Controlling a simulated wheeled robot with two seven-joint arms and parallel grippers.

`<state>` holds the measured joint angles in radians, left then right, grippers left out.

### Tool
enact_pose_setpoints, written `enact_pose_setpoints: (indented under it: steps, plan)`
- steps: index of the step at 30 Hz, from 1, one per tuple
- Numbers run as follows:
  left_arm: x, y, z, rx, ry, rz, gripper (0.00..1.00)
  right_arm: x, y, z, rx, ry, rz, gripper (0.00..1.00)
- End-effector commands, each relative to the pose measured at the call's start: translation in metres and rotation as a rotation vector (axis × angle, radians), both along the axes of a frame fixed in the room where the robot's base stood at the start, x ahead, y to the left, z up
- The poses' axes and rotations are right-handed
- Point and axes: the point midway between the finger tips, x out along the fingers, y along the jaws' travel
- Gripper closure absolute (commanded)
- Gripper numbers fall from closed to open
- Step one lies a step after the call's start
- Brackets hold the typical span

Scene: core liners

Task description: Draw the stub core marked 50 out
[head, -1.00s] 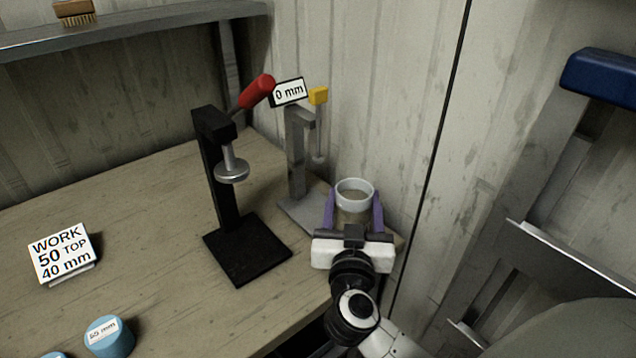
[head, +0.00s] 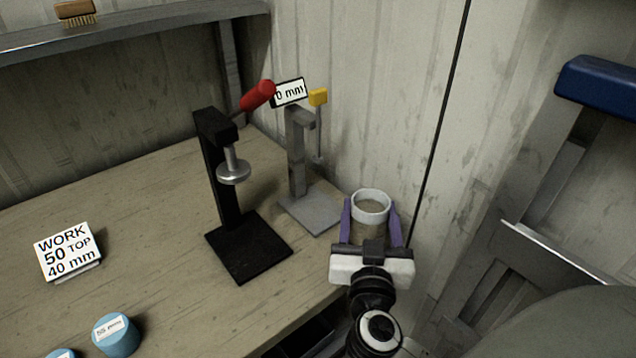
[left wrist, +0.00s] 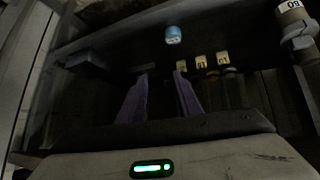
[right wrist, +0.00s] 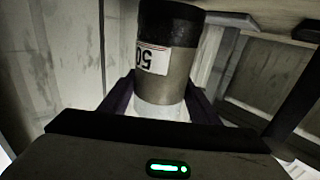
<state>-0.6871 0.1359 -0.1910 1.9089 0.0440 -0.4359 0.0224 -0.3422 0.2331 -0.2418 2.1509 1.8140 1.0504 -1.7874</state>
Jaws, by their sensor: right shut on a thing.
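My right gripper (head: 371,228) is shut on a cylinder with a white rim at the table's right edge. In the right wrist view this cylinder, the core marked 50 (right wrist: 178,78), shows a grey-brown body, an inverted 50 label, a black end and a white band between my fingers (right wrist: 160,105). In the head view its white ring (head: 370,205) faces up, and I cannot tell how far the core sits inside it. My left gripper (left wrist: 160,98) shows only in its own wrist view, with its purple fingers apart and nothing between them.
A black press (head: 222,190) with a red handle and a grey gauge stand (head: 300,165) stand left of my right gripper. A work card (head: 67,252) and blue caps (head: 116,335) lie at left. The left wrist view shows a blue cap (left wrist: 173,34) and several yellow tags (left wrist: 201,62).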

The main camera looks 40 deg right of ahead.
Motion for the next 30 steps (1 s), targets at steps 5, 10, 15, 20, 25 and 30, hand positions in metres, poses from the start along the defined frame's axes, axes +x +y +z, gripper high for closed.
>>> enact_pose_setpoints:
  steps: [5,10,15,20,25,30]
  plan:
    - [0.000,0.000,0.000,0.000,-0.001,0.000,0.69,0.000,0.000,0.002,-0.002,-0.004,0.000,0.64]
    - [0.001,0.000,0.001,0.000,-0.001,0.000,0.69,0.000,0.000,0.003,-0.002,-0.004,0.000,0.64]
    - [0.001,0.000,0.001,0.000,-0.002,0.000,0.69,0.000,0.000,0.010,-0.002,-0.006,-0.001,0.64]
    - [0.001,0.000,0.001,0.000,-0.002,0.000,0.69,0.000,0.000,0.018,-0.002,-0.006,0.000,0.64]
    - [0.001,0.000,0.001,0.000,-0.002,0.000,0.69,0.000,0.000,0.026,-0.002,-0.006,0.000,0.64]
    - [0.001,0.000,0.001,0.000,-0.002,0.000,0.69,0.000,0.000,0.034,-0.002,-0.006,-0.001,0.64]
